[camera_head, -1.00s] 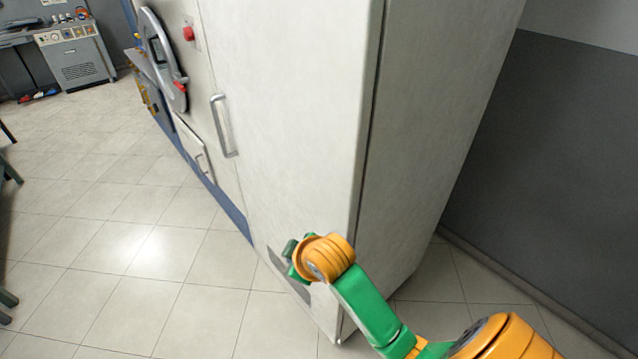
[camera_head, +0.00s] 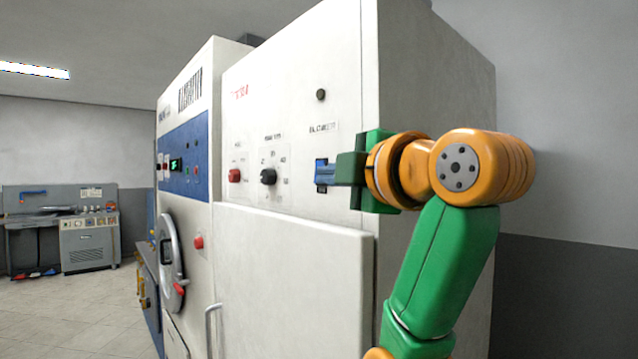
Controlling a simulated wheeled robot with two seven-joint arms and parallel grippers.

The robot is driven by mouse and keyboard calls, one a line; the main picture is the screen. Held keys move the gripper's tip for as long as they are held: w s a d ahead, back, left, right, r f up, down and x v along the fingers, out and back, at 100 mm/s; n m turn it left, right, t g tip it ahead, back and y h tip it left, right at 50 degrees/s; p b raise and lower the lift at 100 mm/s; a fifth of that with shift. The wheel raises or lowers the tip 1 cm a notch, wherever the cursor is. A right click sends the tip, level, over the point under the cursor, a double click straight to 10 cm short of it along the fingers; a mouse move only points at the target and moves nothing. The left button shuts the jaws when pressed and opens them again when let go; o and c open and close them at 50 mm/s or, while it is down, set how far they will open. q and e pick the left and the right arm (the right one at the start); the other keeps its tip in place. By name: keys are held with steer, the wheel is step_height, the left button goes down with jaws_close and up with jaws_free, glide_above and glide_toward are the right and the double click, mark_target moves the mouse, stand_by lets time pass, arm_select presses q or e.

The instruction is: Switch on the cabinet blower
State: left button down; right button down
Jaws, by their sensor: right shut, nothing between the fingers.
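A tall off-white cabinet (camera_head: 290,260) stands in front of me, with a control panel (camera_head: 300,120) above its door. A label that seems to read "BLOWER" sits on the panel's right part, and below it is a small blue-edged switch (camera_head: 321,162). My right gripper (camera_head: 322,174) is shut and empty, its fingertips at the switch and covering part of it. I cannot tell whether they touch it or which way the switch is set. My left gripper is not in view.
Left of the switch are a black knob (camera_head: 268,177) and a red knob (camera_head: 235,175). A round dark part (camera_head: 321,95) sits above. The door handle (camera_head: 211,325) sticks out low. A machine with a blue panel (camera_head: 185,160) adjoins on the left. Open floor (camera_head: 75,310) lies farther left.

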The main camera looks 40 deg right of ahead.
steer(key=w+d+p, duration=0.2)
steer(key=w, duration=0.1)
steer(key=w+d+p, duration=0.1)
steer(key=w+p, duration=0.2)
steer(key=w, duration=0.1)
steer(key=w+d+p, duration=0.2)
steer(key=w+p, duration=0.1)
steer(key=shift+w+d+f, duration=0.2)
steer(key=shift+d+f, duration=0.1)
steer(key=shift+f, duration=0.1)
steer(key=shift+f, duration=0.1)
